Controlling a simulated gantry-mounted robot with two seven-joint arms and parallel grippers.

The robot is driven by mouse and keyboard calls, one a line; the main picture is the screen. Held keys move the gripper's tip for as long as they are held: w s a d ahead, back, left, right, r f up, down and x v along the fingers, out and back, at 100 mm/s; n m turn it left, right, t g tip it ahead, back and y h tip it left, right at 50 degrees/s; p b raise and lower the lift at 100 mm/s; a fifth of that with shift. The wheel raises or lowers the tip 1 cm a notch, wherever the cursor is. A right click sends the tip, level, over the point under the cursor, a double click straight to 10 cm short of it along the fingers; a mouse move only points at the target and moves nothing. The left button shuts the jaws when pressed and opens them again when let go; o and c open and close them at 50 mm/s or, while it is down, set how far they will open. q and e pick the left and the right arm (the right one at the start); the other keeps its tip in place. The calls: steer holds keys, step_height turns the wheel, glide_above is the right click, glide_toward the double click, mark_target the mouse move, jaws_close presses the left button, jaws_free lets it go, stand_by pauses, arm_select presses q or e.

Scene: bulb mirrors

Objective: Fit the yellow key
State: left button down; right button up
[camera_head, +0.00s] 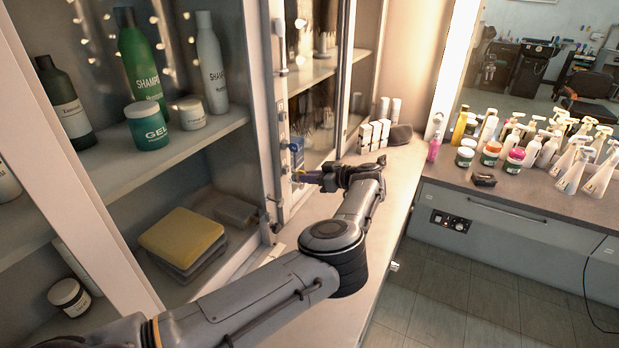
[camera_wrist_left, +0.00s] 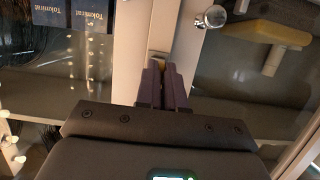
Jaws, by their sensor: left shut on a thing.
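My left gripper (camera_head: 305,177) reaches the light upright frame (camera_head: 287,120) of the glass-fronted cabinet. In the left wrist view my left gripper (camera_wrist_left: 160,75) has its two dark purple fingers close together. Most of the key is hidden by the fingers. I cannot tell whether its tip is inside a lock or only in front of the frame. My right gripper is not in view.
Open shelves on the left hold shampoo bottles (camera_head: 143,62), a gel jar (camera_head: 147,125) and folded yellow cloth (camera_head: 181,237). White boxes (camera_head: 374,134) stand on the counter beyond my gripper. Several bottles and jars crowd the right counter (camera_head: 450,178). A round knob (camera_wrist_left: 213,16) sits near the frame.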

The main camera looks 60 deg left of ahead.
arm_select(q)
steer(key=shift+s+a, duration=0.3)
steer(key=shift+a, duration=0.25)
steer(key=shift+s+a, duration=0.3)
steer(key=shift+a, duration=0.2)
steer(key=c, duration=0.7)
jaws_free()
steer(key=shift+w+d, duration=0.1)
steer(key=shift+v, duration=2.9)
steer(key=shift+d+r, duration=0.1)
steer(key=shift+d, duration=0.05)
steer(key=v, duration=1)
steer(key=shift+d+b, duration=0.2)
steer(key=shift+b, duration=0.15)
steer(key=shift+w, duration=0.2)
